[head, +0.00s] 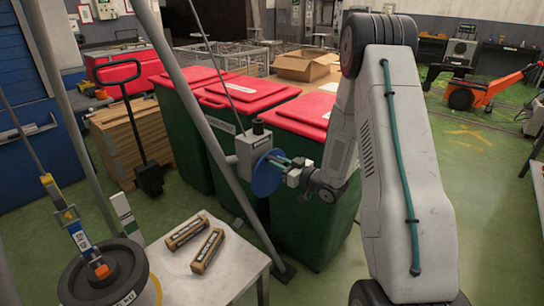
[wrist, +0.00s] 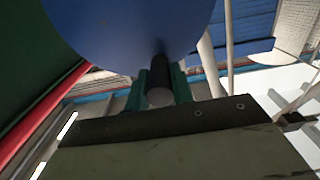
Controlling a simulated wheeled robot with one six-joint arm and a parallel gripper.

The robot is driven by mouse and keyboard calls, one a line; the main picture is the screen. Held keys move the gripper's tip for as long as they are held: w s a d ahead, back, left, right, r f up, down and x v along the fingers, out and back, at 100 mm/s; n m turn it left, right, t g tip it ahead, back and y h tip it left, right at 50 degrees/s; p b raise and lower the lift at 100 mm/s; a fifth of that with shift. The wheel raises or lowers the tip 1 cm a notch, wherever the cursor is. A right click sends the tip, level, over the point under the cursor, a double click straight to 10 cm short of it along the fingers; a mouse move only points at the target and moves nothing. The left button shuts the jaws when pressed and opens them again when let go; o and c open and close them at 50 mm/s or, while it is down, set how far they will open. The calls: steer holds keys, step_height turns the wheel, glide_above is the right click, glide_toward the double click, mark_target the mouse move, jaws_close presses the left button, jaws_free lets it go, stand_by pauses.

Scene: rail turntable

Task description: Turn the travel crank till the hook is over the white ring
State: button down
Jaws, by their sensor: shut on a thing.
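The travel crank is a blue disc (head: 265,178) on a pale grey box (head: 250,150) fixed to a slanted grey pole. My gripper (head: 282,162) reaches it from the right, its teal fingers shut on the crank's dark handle. In the wrist view the blue disc (wrist: 130,25) fills the top, and the dark handle (wrist: 159,96) sits between the fingers. At the left, a hanging line carries a yellow piece, a blue labelled block (head: 80,237) and an orange end piece, seemingly the hook (head: 102,271). It shows in front of a dark round weight (head: 125,262). I cannot make out a white ring.
Green bins with red lids (head: 250,93) stand behind the crank. Slanted poles cross the left side.

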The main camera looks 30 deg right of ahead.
steer(key=shift+s+a+f, duration=0.1)
steer(key=shift+s+a, duration=0.05)
steer(key=shift+a, duration=0.3)
steer(key=shift+d, duration=0.15)
